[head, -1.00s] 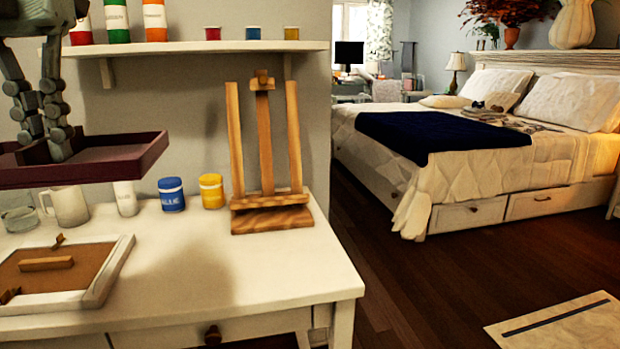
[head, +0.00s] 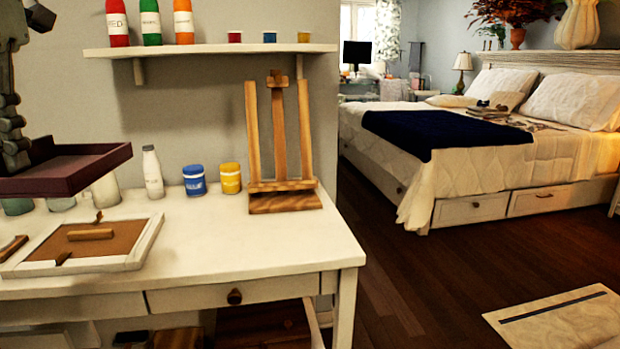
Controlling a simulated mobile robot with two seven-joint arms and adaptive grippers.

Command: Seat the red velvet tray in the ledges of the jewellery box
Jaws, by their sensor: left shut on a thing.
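The dark red tray (head: 85,174) is at the left edge of the head view, held in the air above the white desk. Its near wall and a raised corner show, and its left part is cut off by the picture edge. My left gripper (head: 14,148) is shut on the tray at its left part; the fingertips are partly hidden behind the tray wall. I see no jewellery box with ledges in this view. My right gripper is not in view.
The white desk (head: 270,245) holds a white-edged frame with a brown back (head: 120,239), a white bottle (head: 152,172), a blue jar (head: 194,181), a yellow jar (head: 230,179) and a wooden easel (head: 285,202). A shelf (head: 210,50) is above. Floor (head: 420,270) is open at right.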

